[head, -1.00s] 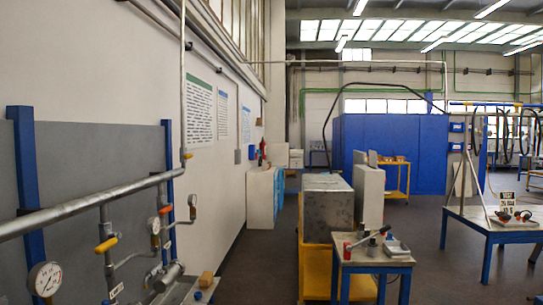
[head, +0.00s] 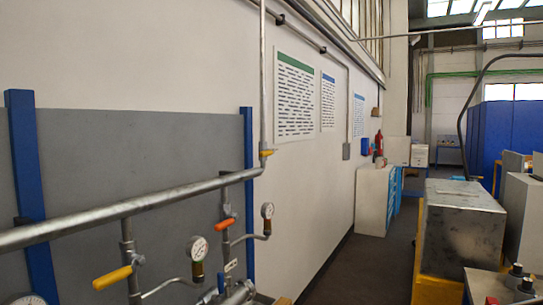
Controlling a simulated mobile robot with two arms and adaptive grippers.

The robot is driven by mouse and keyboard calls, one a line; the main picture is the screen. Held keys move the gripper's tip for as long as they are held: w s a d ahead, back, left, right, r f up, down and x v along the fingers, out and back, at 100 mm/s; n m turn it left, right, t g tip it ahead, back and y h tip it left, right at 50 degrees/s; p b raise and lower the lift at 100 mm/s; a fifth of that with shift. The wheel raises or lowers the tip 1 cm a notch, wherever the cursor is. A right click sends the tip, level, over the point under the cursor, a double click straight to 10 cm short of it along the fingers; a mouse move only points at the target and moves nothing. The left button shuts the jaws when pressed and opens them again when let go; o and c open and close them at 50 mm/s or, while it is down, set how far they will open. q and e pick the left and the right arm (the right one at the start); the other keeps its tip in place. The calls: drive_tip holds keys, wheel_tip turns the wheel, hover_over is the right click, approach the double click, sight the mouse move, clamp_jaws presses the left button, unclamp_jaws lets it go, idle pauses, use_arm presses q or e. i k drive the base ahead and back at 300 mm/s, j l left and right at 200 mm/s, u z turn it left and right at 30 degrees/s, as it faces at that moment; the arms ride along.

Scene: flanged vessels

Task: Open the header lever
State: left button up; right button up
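A thick grey header pipe (head: 130,207) runs along the grey panel at the left of the head view. A yellow lever (head: 112,278) sits on a drop pipe below it, slanting down to the left. An orange lever (head: 226,224) sits on another drop pipe further along. A small yellow part (head: 266,152) is at the pipe's far end, where a vertical pipe rises. I cannot tell which of these is the header lever. Neither of my grippers is in view.
Pressure gauges stand by the drop pipes, one (head: 197,248) near the middle and one (head: 267,211) further along. Blue posts (head: 249,180) hold the grey panel (head: 80,150). A metal box (head: 461,225) stands on a yellow base at right. Dark floor (head: 375,262) lies open between wall and box.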

sight(269, 153)
drive_tip(key=i+l+z, duration=0.1)
drive_tip(key=i, duration=0.35)
drive_tip(key=i+l, duration=0.1)
drive_tip(key=i, duration=0.3)
drive_tip(key=z, duration=0.05)
